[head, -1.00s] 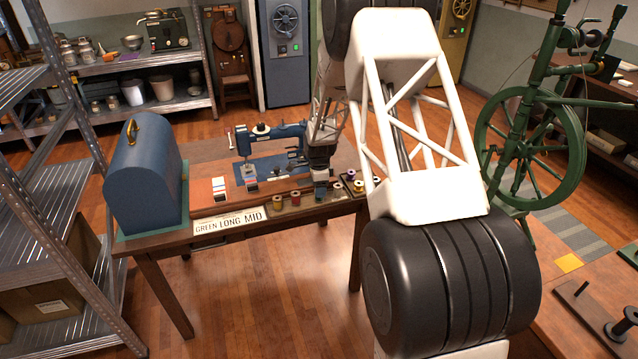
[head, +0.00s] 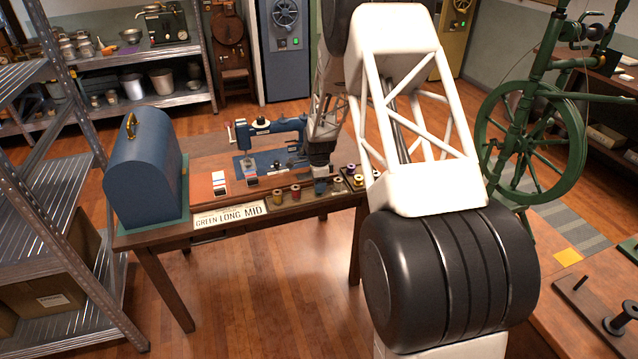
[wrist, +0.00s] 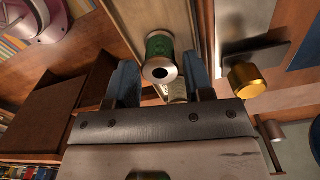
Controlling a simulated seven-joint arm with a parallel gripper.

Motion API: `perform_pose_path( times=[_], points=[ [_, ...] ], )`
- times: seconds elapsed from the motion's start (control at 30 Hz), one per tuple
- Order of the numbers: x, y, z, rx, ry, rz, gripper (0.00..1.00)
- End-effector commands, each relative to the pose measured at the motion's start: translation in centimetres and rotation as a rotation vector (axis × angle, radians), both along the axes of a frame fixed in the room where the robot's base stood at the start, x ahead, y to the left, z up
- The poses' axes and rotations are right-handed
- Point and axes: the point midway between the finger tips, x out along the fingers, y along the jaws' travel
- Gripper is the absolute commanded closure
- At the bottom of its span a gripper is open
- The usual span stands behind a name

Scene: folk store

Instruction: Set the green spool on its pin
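The green spool (wrist: 158,57) shows end-on in the wrist view, with a pale rim and a dark centre hole. It lies between and a little beyond the two blue fingertips of my gripper (wrist: 160,82), with a gap on each side. My gripper is open. In the head view my gripper (head: 321,184) is low over the tray at the table's front edge, right of a red spool (head: 295,192). The green spool cannot be made out there. The sign (head: 230,215) on the table front reads GREEN LONG MID. I cannot pick out the pin.
A blue sewing machine (head: 268,128) stands behind, and a blue domed case (head: 147,175) at the left. A gold cylinder (wrist: 247,79) is near the right finger.

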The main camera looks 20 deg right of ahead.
Motion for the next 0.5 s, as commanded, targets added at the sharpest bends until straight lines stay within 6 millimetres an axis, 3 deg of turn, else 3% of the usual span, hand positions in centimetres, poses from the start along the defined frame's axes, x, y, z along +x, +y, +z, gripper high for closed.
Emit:
perform_pose_path(
  times=[0.03,0.1,0.5],
  points=[
    [0.0,0.0,0.0,0.0,0.0,0.0,0.6],
    [0.0,0.0,0.0,0.0,0.0,0.0,0.71],
    [0.02,0.0,0.09,0.0,0.0,0.0,0.71]
  ],
)
